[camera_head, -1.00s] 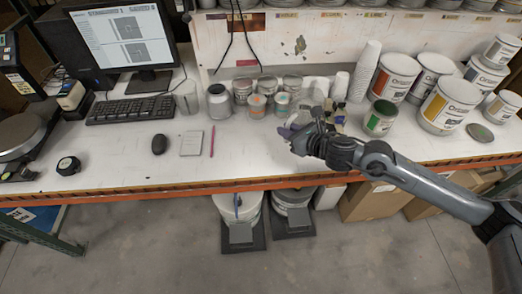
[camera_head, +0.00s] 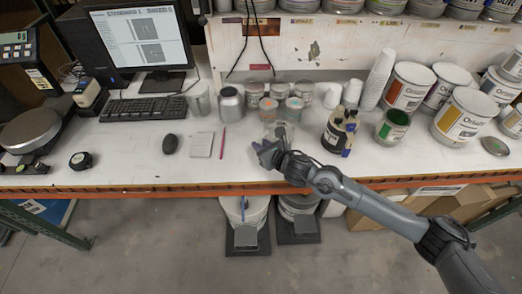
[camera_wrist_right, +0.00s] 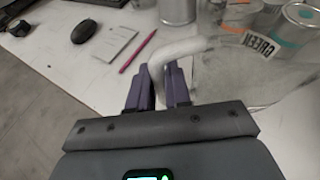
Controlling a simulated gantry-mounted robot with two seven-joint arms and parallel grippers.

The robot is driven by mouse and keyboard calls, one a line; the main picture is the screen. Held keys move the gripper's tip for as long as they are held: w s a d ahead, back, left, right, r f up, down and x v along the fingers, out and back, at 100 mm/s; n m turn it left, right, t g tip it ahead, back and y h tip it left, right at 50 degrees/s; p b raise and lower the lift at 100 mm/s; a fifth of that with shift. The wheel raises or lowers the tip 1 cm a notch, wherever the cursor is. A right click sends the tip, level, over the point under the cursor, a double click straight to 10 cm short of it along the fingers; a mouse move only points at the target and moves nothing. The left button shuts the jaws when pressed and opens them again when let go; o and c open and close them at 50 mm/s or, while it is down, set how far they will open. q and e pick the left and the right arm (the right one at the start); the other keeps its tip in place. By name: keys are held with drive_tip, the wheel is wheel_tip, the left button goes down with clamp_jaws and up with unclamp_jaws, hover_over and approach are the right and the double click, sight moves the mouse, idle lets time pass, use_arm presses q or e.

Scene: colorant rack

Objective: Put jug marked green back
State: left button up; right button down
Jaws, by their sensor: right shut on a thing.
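The jug marked green (camera_wrist_right: 235,70) is clear, with a pale handle and a "GREEN" label, in the right wrist view. My right gripper (camera_wrist_right: 160,88) is shut on its handle, with one dark finger on each side. In the head view my right gripper (camera_head: 266,152) is over the front part of the bench. The clear jug is hard to make out there, just behind the fingers. I cannot tell whether its base touches the bench. My left gripper is not in view.
Small cans (camera_head: 268,108) stand behind the gripper. A dark bottle group (camera_head: 340,132) and an open green paint can (camera_head: 392,127) stand to its right. A pink pen (camera_head: 222,142), notepad (camera_head: 202,145) and mouse (camera_head: 170,144) lie to its left. The bench's front edge (camera_head: 240,187) is close.

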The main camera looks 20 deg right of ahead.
wheel_tip(320, 180, down, 3)
drive_tip(key=shift+r, duration=0.15)
drive_tip(key=c, duration=1.1)
unclamp_jaws()
drive_tip(key=shift+o, duration=0.2)
